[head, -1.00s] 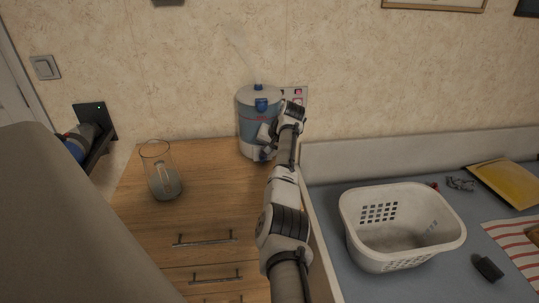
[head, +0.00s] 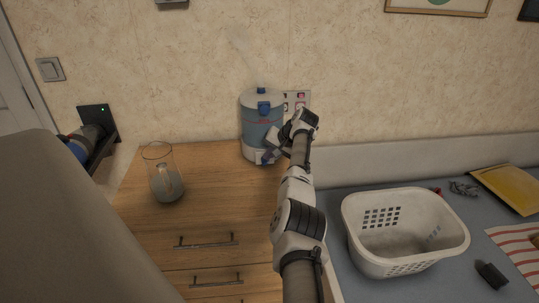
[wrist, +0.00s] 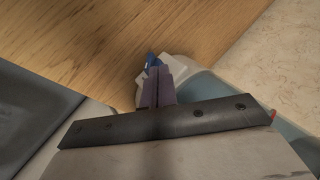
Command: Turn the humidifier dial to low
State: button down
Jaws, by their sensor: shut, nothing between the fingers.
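The humidifier (head: 262,128), with a blue tank, white lid and white base, stands upright at the back of the wooden drawer chest. Faint mist rises above it. My gripper (head: 268,155) is at the front of its base and partly covers it. In the wrist view, my gripper's fingers (wrist: 158,72) are together with nothing between them, over the white base (wrist: 180,66). A small blue part (wrist: 151,60), perhaps the dial, shows just past the fingertips. The fingers hide most of it, so I cannot tell its setting or whether they touch it.
A clear glass pitcher (head: 163,175) stands on the chest (head: 215,205) to the left. A wall outlet (head: 297,99) is behind the humidifier. A white basket (head: 405,225) sits on the blue-grey surface at right. The chest top between pitcher and humidifier is clear.

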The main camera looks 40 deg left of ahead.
jog(key=shift+r, duration=0.2)
jog(key=shift+r+p, duration=0.75)
